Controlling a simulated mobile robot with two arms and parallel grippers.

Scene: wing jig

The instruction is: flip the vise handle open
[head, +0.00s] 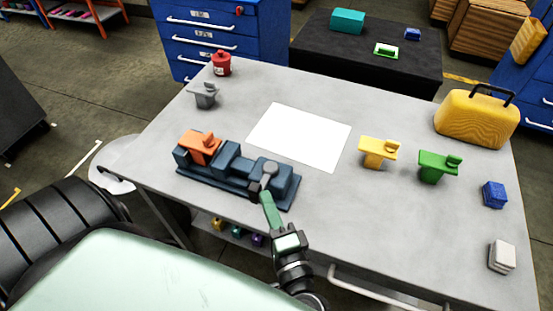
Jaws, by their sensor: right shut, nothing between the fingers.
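The dark blue vise (229,161) lies along the near left part of the grey table. An orange part (199,147) sits at its left end. A grey rounded piece, which looks like the vise handle (269,168), shows at the right end. My right gripper (255,188) reaches up from the near edge and is shut and empty. Its dark fingertips are at the vise's right end, just below and left of the grey piece. I cannot tell whether they touch it. The gripper hides part of the vise's right end. My left gripper is not in view.
A white sheet (300,136) lies mid-table. A grey part (205,95) and red canister (221,64) stand at the far left. Yellow (378,151) and green (437,166) parts, a blue block (494,194), a white block (502,256) and a yellow case (476,119) are on the right.

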